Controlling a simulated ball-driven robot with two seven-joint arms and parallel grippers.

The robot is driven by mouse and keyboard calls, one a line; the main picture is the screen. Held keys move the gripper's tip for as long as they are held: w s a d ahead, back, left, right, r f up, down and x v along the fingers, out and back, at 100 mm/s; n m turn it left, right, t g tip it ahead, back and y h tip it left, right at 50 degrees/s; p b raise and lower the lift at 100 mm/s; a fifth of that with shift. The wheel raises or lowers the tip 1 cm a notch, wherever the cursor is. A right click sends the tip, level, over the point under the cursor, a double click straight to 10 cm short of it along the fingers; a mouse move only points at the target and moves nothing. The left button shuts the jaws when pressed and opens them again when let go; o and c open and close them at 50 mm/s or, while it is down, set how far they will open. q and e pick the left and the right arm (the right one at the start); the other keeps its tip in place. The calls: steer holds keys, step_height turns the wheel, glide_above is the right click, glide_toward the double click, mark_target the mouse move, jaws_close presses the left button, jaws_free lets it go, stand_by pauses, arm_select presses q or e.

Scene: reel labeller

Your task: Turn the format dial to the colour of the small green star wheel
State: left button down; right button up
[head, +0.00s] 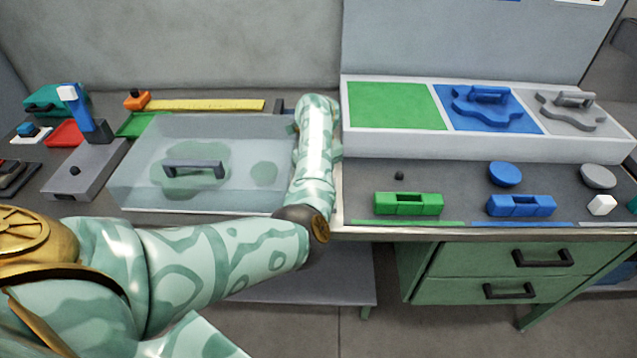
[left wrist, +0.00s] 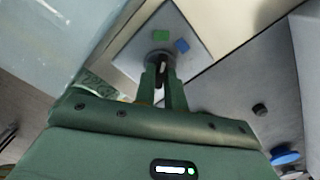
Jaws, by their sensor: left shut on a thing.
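My left gripper (left wrist: 161,74) is shut on the dark format dial (left wrist: 160,56) in the left wrist view. The dial sits on a light grey plate (left wrist: 135,60) with a green patch (left wrist: 161,36) and a blue patch (left wrist: 182,45). The fingers hide part of the dial, so I cannot tell where it points. In the head view my left forearm covers the gripper and dial. A small green round piece (head: 264,173), seemingly the small star wheel, lies under a clear cover (head: 225,195), beside a larger green shape (head: 175,185) with a dark handle. My right gripper is not in view.
A white tray (head: 400,147) holds an empty green bay, a blue plate (head: 470,107) and a grey plate (head: 571,118). Green (head: 408,204) and blue (head: 520,206) blocks, a blue disc (head: 505,173) and a grey disc (head: 598,176) stand in front. Other fittings crowd the far left.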

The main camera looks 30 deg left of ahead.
arm_select(q)
steer(key=shift+n+b, duration=0.5)
steer(key=shift+n, duration=0.6)
steer(key=c, duration=1.5)
jaws_free()
steer(key=shift+o, duration=0.2)
steer(key=shift+r, duration=0.1)
step_height(320, 180, up, 16)
steer(key=p, duration=0.5)
steer(key=shift+p, duration=0.3)
